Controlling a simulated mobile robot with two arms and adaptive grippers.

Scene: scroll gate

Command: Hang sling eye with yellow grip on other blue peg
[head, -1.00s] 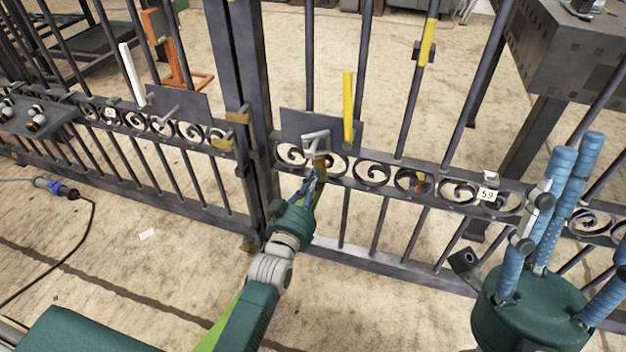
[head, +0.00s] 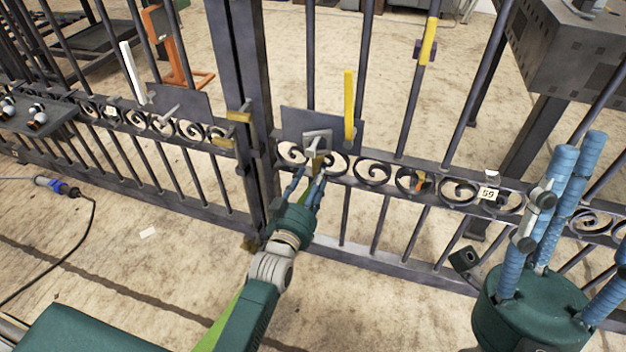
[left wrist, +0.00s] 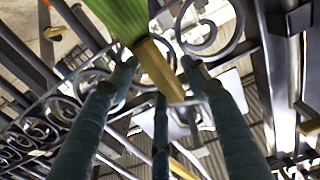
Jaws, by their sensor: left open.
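The sling's grey eye (head: 318,137) is at the peg on the dark plate of the right gate leaf, beside the upright yellow bar. It seems to hang there, but the peg is mostly hidden. The yellow grip (head: 318,162) is just below the eye; in the left wrist view the grip (left wrist: 160,70) and green strap (left wrist: 122,18) are close in front of the fingers. My left gripper (head: 308,183) is open around or just below the grip. A second peg (head: 171,109) on the left leaf's plate looks grey and bare. My right gripper (head: 562,215) is open and empty at right.
The gate's thick posts (head: 247,100) stand between the two plates. A yellow bar (head: 349,105) rises beside the eye and a white bar (head: 131,72) beside the other plate. Ochre blocks (head: 238,116) stick out at the post. A dark shelf (head: 40,117) is at far left.

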